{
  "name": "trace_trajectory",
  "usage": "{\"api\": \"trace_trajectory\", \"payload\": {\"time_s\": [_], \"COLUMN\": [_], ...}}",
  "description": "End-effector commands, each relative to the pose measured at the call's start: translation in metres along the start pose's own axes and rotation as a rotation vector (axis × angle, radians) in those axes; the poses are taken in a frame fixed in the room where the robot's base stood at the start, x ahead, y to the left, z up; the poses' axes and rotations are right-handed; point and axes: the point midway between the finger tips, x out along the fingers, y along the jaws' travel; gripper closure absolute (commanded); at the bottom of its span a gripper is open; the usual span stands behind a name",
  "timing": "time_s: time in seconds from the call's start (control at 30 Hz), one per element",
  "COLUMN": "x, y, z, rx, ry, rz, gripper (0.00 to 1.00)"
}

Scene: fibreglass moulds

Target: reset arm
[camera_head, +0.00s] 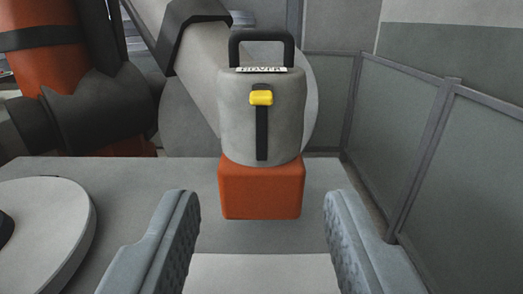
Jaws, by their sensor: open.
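My gripper (262,215) is open, its two grey textured fingers apart at the bottom of the view. A grey rounded canister-like body (235,125) shows directly above the block, with a dark handle (262,38) on top, a dark vertical slot and a yellow knob (261,98). A label on it is too small to read surely.
A round pale disc (45,225) lies at the left, cut off by the frame. Large orange and grey machinery (60,75) stands behind at the left. Framed grey panels (465,170) line the right side. The grey surface (150,180) is clear between disc and block.

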Motion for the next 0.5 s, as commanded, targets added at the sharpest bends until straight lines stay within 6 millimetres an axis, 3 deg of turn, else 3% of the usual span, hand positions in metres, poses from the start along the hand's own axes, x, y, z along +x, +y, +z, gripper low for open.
{"api": "trace_trajectory", "payload": {"time_s": [0.17, 0.5], "x": [-0.033, -0.141], "y": [0.000, -0.001], "z": [-0.010, -0.024], "rx": [0.000, 0.000], "ry": [0.000, -0.014], "rz": [0.000, 0.001], "gripper": [0.56, 0.56]}}
